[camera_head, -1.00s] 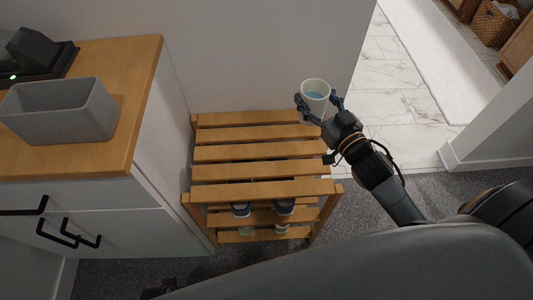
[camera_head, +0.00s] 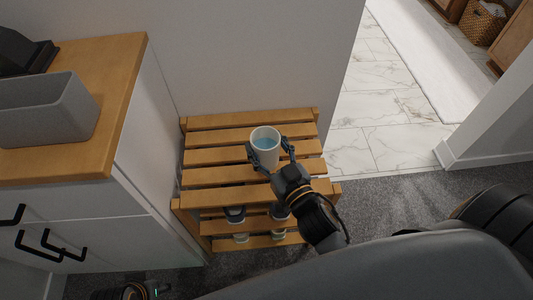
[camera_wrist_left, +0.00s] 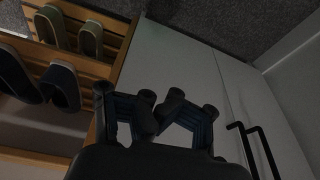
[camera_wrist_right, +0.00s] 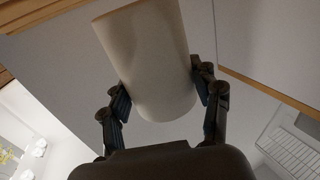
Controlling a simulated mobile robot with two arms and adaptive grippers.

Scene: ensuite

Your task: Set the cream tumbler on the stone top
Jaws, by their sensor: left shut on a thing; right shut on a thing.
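The right wrist view shows the tumbler (camera_wrist_right: 150,60) between the two fingers of this gripper (camera_wrist_right: 162,100). My left gripper (camera_wrist_left: 152,112) has its fingers drawn together beside the white cabinet front, and I see nothing between them. No stone top can be made out in these views.
The slatted rack (camera_head: 215,172) stands against the wall, with shoes on its lower shelves. At left, a white cabinet with a wooden top (camera_head: 122,88) bears a grey box (camera_head: 45,112).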

